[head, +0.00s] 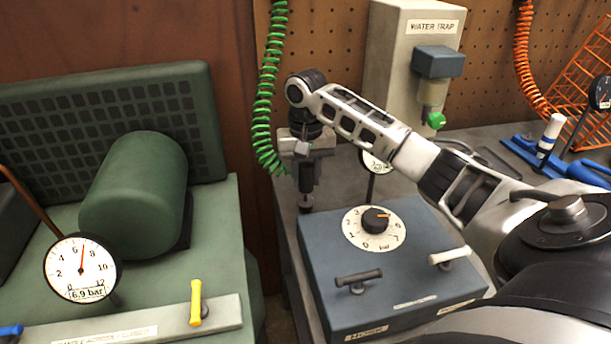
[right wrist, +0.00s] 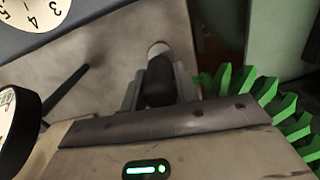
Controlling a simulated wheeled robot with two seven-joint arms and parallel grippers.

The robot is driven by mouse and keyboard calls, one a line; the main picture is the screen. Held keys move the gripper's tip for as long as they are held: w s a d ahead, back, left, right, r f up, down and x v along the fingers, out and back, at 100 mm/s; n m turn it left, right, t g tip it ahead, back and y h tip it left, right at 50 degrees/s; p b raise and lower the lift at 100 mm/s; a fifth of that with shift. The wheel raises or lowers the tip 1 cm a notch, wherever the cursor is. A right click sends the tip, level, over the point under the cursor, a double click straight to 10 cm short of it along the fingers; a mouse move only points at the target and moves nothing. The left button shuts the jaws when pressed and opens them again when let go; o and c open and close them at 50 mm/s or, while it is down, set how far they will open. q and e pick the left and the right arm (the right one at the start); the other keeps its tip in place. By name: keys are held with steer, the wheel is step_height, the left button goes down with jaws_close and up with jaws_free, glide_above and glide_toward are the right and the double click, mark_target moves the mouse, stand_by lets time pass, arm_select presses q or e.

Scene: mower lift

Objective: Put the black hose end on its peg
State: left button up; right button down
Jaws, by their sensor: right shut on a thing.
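My right gripper (head: 306,184) points down at the back left edge of the grey bench, left of the blue-grey control box. It is shut on the black hose end (right wrist: 160,82), which sits between the two grey fingers in the right wrist view. A pale grey round part (right wrist: 158,48) shows at the far end of the black piece; I cannot tell whether it is the peg or part of the hose end. The green coiled hose (head: 263,105) hangs just left of the gripper, and its coils (right wrist: 265,105) show close beside the fingers. My left gripper is out of view.
The control box (head: 330,237) with a dial and two levers stands right of the gripper. A small gauge (head: 376,163) stands behind it. The water trap (head: 412,70) is on the pegboard. A green machine (head: 135,195) stands left, across a gap.

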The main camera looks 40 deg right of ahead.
mark_target(306, 194)
steer(key=shift+f+b, duration=0.75)
steer(key=shift+f, duration=0.2)
steer(key=shift+f+b, duration=0.2)
steer(key=shift+b, duration=0.1)
arm_select(q)
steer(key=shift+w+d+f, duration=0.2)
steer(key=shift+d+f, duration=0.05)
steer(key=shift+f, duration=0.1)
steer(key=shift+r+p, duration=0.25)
steer(key=shift+p, duration=0.05)
arm_select(e)
steer(key=shift+r, duration=0.1)
arm_select(q)
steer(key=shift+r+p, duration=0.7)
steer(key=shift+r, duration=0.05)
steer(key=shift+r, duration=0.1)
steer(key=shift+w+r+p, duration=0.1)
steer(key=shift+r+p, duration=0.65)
steer(key=shift+p, duration=0.1)
arm_select(e)
steer(key=shift+f, duration=0.6)
steer(key=c, duration=1.3)
jaws_free()
